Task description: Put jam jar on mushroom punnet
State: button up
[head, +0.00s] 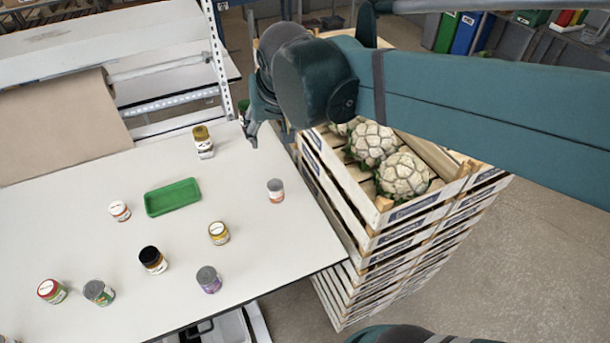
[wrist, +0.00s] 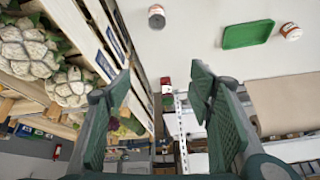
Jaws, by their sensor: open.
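The green punnet (head: 172,197) lies empty on the white table, and it also shows in the wrist view (wrist: 248,34). Several small jars and cans stand around it. They include a red-lidded jar (head: 51,291), a black-lidded jar (head: 152,260), a yellow-banded jar (head: 218,233) and a small jar (head: 119,210) left of the punnet. Their labels are too small to tell which is the jam jar. My gripper (head: 250,135) is above the table's back right corner, apart from the punnet. In the wrist view my gripper (wrist: 162,72) is open, with nothing between its fingers.
A bottle with a mustard-coloured cap (head: 203,143) stands near the table's back edge. Cans (head: 275,190) (head: 208,280) stand on the right part. Stacked crates with cauliflowers (head: 403,174) stand beside the table's right edge. A kraft paper roll (head: 60,125) is behind left.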

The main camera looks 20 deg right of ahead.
jog(key=s+d+f+n, duration=0.1)
jog(key=s+f, duration=0.2)
jog(key=s, duration=0.3)
jog(key=s+d+f+n+t, duration=0.1)
jog(key=s+d+f, duration=0.1)
jog(key=s, duration=0.5)
jog(key=shift+s+f+y, duration=0.2)
jog(key=shift+f+y, duration=0.1)
jog(key=shift+f, duration=0.15)
jog(key=shift+o, duration=0.2)
